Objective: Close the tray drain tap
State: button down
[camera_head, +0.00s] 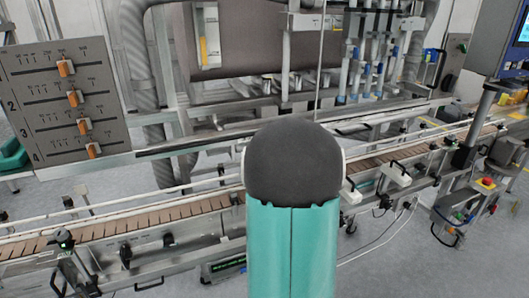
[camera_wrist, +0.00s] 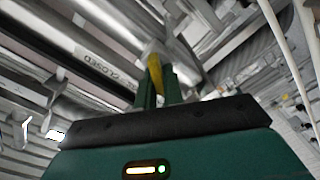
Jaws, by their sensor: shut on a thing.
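The tray drain tap's yellow handle (camera_wrist: 154,68) shows in the middle of the wrist view, in front of a pale metal fitting. My gripper (camera_wrist: 158,86) is shut on this handle, with its green fingers on either side of it. A metal surface beside the handle carries a label (camera_wrist: 92,60) that reads "CLOSED". More lettering nearer the fingers is partly hidden. The wrist view is blurred, and I cannot tell exactly how the handle lies against the label. In the head view my own arm covers the middle, and I cannot make out the tap or my gripper.
A panel with several orange sliders (camera_head: 65,105) stands at the left in the head view. A slatted conveyor (camera_head: 150,217) runs across the front. Filling nozzles (camera_head: 365,75) hang at the upper right. A control box with a red button (camera_head: 486,184) is at the right.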

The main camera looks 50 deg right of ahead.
jog(key=n, duration=0.4)
jog(key=shift+w+a+f, duration=0.1)
jog(key=shift+a+f, duration=0.05)
jog(key=shift+f, duration=0.05)
jog(key=shift+f+n, duration=0.1)
jog(key=shift+n, duration=1.5)
jog(key=c, duration=1.5)
grip_release()
jog(key=v, duration=1.3)
jog(key=shift+s+a+f, duration=0.1)
jog(key=shift+s+a, duration=0.05)
jog(key=shift+s, duration=0.2)
